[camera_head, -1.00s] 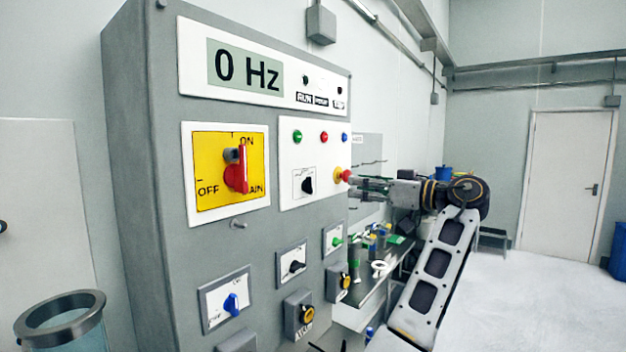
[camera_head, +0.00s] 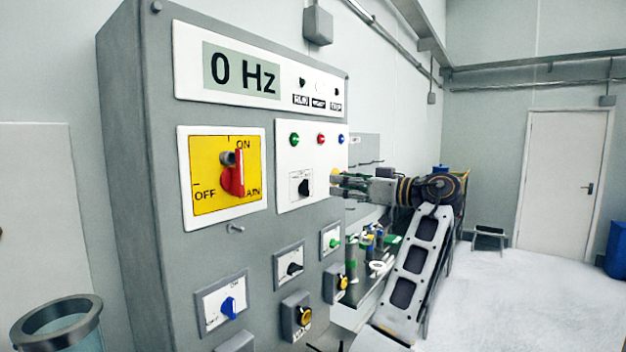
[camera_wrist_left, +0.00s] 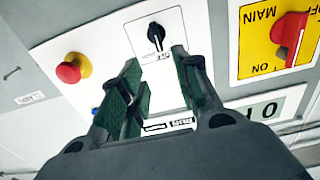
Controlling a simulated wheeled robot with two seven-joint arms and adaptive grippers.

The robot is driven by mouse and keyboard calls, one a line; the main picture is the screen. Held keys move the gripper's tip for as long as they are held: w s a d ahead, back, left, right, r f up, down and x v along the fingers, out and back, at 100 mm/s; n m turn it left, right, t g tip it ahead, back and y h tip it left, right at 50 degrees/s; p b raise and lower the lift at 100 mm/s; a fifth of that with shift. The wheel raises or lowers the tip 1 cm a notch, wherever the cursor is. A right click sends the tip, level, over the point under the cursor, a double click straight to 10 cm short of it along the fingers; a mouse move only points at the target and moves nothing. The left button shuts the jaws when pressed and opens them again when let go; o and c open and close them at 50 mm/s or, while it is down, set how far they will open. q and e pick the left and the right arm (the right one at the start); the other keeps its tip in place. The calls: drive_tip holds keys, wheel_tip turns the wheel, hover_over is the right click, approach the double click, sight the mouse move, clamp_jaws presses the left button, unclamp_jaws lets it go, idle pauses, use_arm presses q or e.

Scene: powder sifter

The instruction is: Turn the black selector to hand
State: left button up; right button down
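A black selector (camera_head: 303,187) sits on the white panel of the grey cabinet, below a row of green, red and blue lamps. In the left wrist view the same selector (camera_wrist_left: 156,33) shows ahead of the fingertips. My left gripper (camera_head: 336,185) is just right of this selector in the head view, apart from it. In the left wrist view my left gripper (camera_wrist_left: 157,62) is open, with a gap between its green-padded fingers and nothing in it. A second black selector (camera_head: 290,268) is on a small lower plate. My right gripper is out of view.
A red emergency button (camera_wrist_left: 69,73) with a yellow base is beside the fingers; the gripper mostly hides it in the head view. A red handle (camera_head: 234,178) on a yellow plate is left of the selector. The display (camera_head: 243,74) reads 0 Hz.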

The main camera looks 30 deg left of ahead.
sight(309, 180)
use_arm(q)
drive_tip(key=a, duration=0.3)
drive_tip(key=a+p, duration=0.1)
drive_tip(key=a, duration=0.2)
drive_tip(key=a+p, duration=0.1)
drive_tip(key=a, duration=0.2)
drive_tip(key=shift+w+a, duration=0.2)
drive_tip(key=shift+w, duration=0.15)
drive_tip(key=shift+a, duration=0.15)
clamp_jaws()
